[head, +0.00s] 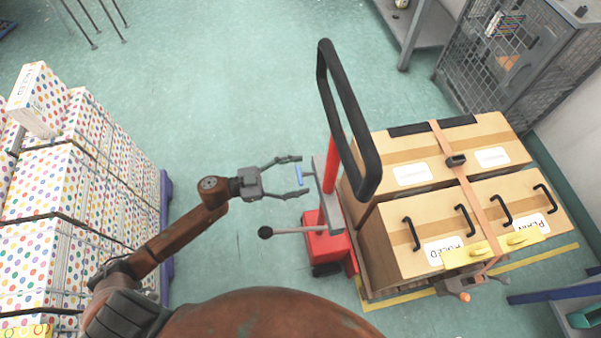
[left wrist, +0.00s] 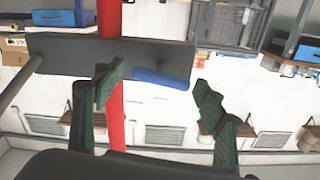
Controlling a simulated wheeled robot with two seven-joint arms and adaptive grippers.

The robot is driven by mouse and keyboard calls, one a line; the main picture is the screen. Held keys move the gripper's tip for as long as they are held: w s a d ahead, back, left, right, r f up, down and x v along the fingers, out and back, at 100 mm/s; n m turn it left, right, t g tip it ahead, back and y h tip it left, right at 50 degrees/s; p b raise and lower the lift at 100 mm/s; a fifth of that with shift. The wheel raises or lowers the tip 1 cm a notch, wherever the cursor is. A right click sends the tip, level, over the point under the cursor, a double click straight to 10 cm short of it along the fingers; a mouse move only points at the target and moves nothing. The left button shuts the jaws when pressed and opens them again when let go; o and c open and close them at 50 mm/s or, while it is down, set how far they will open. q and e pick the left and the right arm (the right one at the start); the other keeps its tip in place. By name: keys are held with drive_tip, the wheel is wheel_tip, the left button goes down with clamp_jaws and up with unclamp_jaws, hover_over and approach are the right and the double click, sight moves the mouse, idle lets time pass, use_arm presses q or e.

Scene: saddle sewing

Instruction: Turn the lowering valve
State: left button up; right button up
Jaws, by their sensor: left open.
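The blue lowering valve lever (head: 298,175) sticks out from the grey plate (head: 322,178) on the red post of the stacker. My left gripper (head: 303,174) is open around the lever, with one finger on each side. In the left wrist view the blue lever (left wrist: 161,78) lies nearly level between the two open fingertips (left wrist: 160,75), with gaps to both. I cannot tell whether it is within finger depth. My right gripper is not in view.
The black loop handle (head: 348,120) rises just right of my gripper. A black-knobbed lever (head: 290,231) juts out below it. Strapped cartons (head: 440,200) stand to the right, and dotted boxes (head: 70,200) to the left. Floor (head: 210,110) beyond my arm is clear.

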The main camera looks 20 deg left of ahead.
use_arm(q)
drive_tip(key=shift+w+d, duration=0.15)
drive_tip(key=shift+d, duration=0.1)
drive_tip(key=shift+c, duration=0.7)
drive_tip(key=c, duration=1)
drive_tip(key=shift+c, duration=0.3)
